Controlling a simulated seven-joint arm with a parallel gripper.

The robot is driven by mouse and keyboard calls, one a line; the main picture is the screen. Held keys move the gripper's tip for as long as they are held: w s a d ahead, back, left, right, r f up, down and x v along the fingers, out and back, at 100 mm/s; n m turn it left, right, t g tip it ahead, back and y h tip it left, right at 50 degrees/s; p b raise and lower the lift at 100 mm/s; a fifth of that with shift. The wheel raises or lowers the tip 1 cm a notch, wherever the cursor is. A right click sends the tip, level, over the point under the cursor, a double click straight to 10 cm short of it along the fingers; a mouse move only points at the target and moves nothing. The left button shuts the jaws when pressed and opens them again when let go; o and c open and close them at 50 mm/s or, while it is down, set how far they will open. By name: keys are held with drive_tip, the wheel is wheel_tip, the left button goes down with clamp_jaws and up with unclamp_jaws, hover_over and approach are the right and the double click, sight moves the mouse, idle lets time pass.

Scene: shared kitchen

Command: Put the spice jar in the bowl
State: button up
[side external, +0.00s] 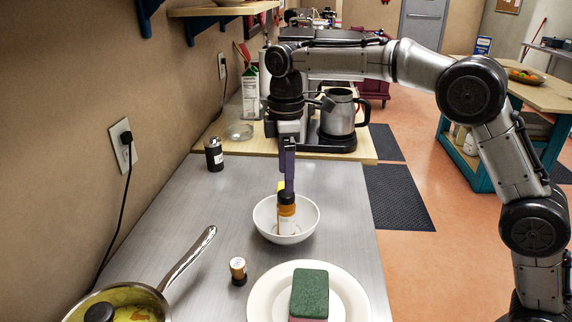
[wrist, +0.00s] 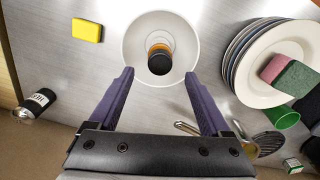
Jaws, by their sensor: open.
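A spice jar (side external: 286,213) with an orange-brown body and black lid stands upright inside the white bowl (side external: 262,222). In the wrist view the jar's dark lid (wrist: 159,62) shows inside the bowl (wrist: 134,42), near the bowl's lower part. My gripper (side external: 288,165) is above the bowl, pointing down. In the wrist view my gripper (wrist: 160,100) has its two purple fingers spread wide, with nothing between them, and the jar lies just beyond the tips. The fingers appear apart from the jar.
White plates (side external: 262,300) with a green and pink sponge (side external: 309,292) are near the front. A pan (side external: 150,295) is at front left. A small brown jar (side external: 238,270) and a dark jar (side external: 214,154) stand left of the bowl. A yellow sponge (wrist: 87,30) lies beside the bowl.

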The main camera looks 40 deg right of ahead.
drive_tip(key=shift+r, duration=0.65)
drive_tip(key=shift+s+d+r, duration=0.15)
drive_tip(key=shift+s+r, duration=0.05)
drive_tip(key=s+d+r+m+t, duration=0.2)
drive_tip(key=s+d+m, duration=0.15)
drive_tip(key=s, duration=0.45)
drive_tip(key=s+d+r+m+t, duration=0.1)
drive_tip(key=s+d+r+m, duration=0.25)
drive_tip(key=s, duration=0.45)
drive_tip(key=s+d+f+m+t, duration=0.1)
drive_tip(key=s+f+m, duration=0.1)
drive_tip(key=s+f, duration=0.2)
drive_tip(key=s+d+f+m+t, duration=0.1)
drive_tip(key=s+d+f+m, duration=0.1)
drive_tip(key=s, duration=0.9)
wheel_tip(320, 180, down, 2)
drive_tip(key=shift+d+f+m+t, duration=0.2)
drive_tip(key=shift+d+m+t, duration=0.1)
drive_tip(key=shift+m, duration=0.2)
